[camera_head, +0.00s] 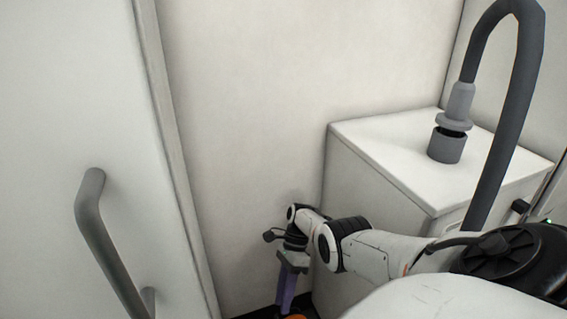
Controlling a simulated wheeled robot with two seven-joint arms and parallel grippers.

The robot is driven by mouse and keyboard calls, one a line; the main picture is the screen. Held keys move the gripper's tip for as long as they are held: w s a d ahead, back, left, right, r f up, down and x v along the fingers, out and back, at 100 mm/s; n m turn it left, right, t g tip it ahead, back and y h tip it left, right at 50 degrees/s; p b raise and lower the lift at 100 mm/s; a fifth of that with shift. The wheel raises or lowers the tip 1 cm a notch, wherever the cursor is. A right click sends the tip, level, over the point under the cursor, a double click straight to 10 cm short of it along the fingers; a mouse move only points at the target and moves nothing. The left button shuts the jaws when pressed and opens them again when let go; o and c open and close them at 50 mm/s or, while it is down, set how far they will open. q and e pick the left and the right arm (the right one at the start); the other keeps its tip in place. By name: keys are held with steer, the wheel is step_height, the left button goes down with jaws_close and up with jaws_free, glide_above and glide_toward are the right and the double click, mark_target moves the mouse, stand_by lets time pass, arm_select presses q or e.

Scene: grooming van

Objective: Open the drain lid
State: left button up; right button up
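My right arm comes in from the right, and its gripper (288,284) points down in the gap between the white wall and the white cabinet. The gripper shows small at the bottom of the view, with purple-grey parts below the wrist. Its fingertips are cut off or hidden, so I cannot tell whether it is open or shut. A small orange patch (295,316) shows just below it at the bottom edge; I cannot tell what it belongs to. No drain lid can be made out. My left gripper is not in view.
A white cabinet (385,165) stands right of the gripper. A grey hose (526,90) arches above it, its end over a grey collar (446,146) on top. At left is a white door panel (70,60) with a grey bar handle (97,232). Little dark floor shows.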

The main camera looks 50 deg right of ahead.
arm_select(q)
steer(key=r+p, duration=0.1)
steer(key=p, duration=0.1)
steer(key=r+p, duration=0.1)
steer(key=p, duration=0.1)
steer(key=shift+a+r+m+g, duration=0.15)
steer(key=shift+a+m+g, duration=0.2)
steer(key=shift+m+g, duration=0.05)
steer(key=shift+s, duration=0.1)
